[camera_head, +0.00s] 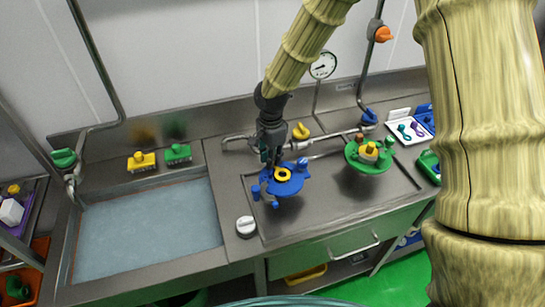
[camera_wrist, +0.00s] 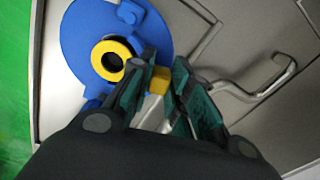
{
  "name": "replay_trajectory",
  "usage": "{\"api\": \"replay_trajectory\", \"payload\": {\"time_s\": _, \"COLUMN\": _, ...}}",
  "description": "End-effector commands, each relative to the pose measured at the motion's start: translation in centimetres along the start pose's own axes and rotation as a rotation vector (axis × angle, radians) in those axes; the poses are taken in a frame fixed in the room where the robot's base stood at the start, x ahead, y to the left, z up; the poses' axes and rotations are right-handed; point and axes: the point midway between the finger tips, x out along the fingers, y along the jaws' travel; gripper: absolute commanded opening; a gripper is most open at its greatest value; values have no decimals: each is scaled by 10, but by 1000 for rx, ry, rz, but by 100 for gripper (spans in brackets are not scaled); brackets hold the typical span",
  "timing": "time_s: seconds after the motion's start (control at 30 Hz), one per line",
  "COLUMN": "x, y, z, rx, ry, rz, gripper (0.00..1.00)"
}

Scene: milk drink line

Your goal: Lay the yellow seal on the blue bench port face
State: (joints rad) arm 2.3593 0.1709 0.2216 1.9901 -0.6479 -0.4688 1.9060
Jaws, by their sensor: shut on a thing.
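The yellow seal (camera_head: 283,174) is a ring with a dark centre and appears over the middle of the round blue bench port (camera_head: 291,185). In the wrist view the ring (camera_wrist: 99,49) lies over the blue disc (camera_wrist: 85,28), and a yellow tab (camera_wrist: 159,79) sits between the fingertips. My gripper (camera_head: 270,160) is shut on this tab, which looks like part of the seal; it also shows in the wrist view (camera_wrist: 160,78). I cannot tell whether the ring touches the port face or hangs just above it.
A green port assembly (camera_head: 370,167) stands to the right on the steel bench. A white-and-black knob (camera_head: 246,226) is at front left, and a water-filled sink (camera_head: 150,232) lies left. Pipes and a yellow-handled valve (camera_head: 300,131) run behind the blue port.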

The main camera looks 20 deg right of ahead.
Motion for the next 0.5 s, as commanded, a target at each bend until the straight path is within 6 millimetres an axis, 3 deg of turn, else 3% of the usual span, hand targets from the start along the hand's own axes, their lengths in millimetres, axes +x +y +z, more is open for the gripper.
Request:
{"api": "replay_trajectory", "payload": {"time_s": 0.03, "x": 14, "y": 8, "z": 3, "rx": -1, "ry": -5, "rz": 16, "gripper": 8}}
{"api": "replay_trajectory", "payload": {"time_s": 0.37, "x": 17, "y": 9, "z": 4, "rx": -1, "ry": -6, "rz": 18, "gripper": 8}}
{"api": "replay_trajectory", "payload": {"time_s": 0.4, "x": 17, "y": 9, "z": 4, "rx": -1, "ry": -6, "rz": 18, "gripper": 25}}
{"api": "replay_trajectory", "payload": {"time_s": 0.5, "x": 17, "y": 9, "z": 4, "rx": -1, "ry": -6, "rz": 18, "gripper": 43}}
